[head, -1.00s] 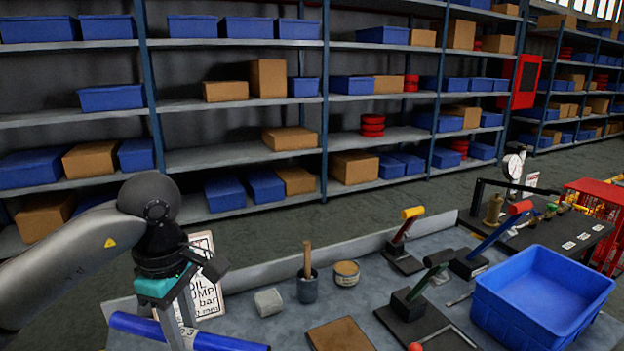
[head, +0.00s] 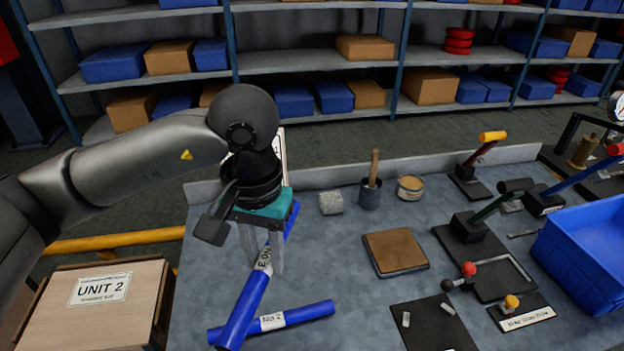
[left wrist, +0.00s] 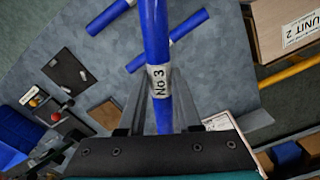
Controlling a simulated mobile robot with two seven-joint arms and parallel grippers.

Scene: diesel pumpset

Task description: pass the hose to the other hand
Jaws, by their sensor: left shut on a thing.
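My left gripper (head: 262,272) points down over the bench, shut on a blue hose (head: 243,305) labelled No 3. The hose runs slantwise from upper right to lower left, and both its ends stick out past the fingers. In the left wrist view the No 3 hose (left wrist: 155,45) passes between the fingers, its label at the tips. The left wrist view shows a further blue hose piece (left wrist: 110,17). My right gripper is in neither view.
A wooden UNIT 2 box (head: 90,310) stands left of the bench. A brown board (head: 395,251), a mallet in a dark cup (head: 370,195), a tin (head: 410,188), levers on black plates (head: 472,240) and a blue crate (head: 590,255) occupy the bench's middle and right.

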